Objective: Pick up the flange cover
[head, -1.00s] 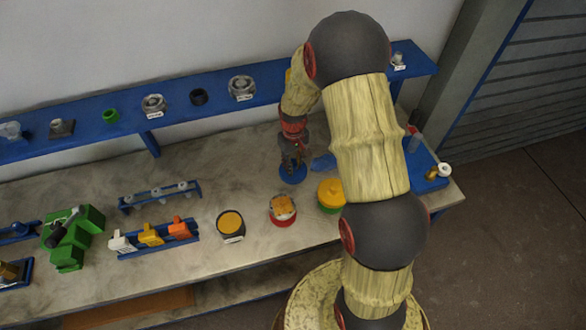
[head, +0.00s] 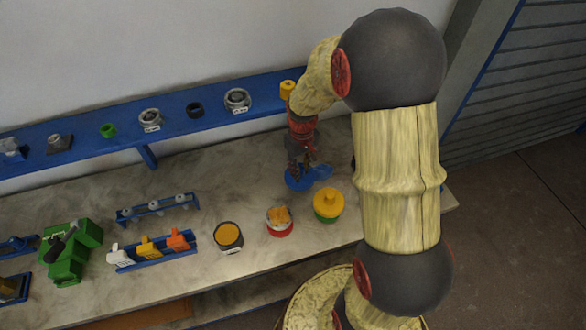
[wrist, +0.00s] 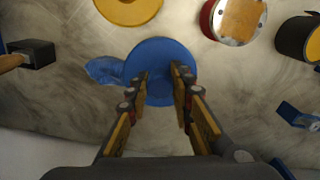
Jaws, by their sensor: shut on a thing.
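The flange cover appears to be the round blue disc (head: 294,184) near the back of the bench; it also fills the middle of the wrist view (wrist: 160,52). My gripper (head: 300,174) points down over it. In the wrist view the fingertips (wrist: 161,76) are closed in at the disc's middle, shut on it; the part between them is mostly hidden. I cannot tell whether the disc touches the bench or hangs just above it.
A blue cloth-like piece (wrist: 104,71) lies beside the disc, partly overlapped by it. In front stand a yellow-topped green vessel (head: 328,207), a red-based vessel (head: 280,222) and a dark vessel (head: 228,237). A blue shelf (head: 180,118) runs behind.

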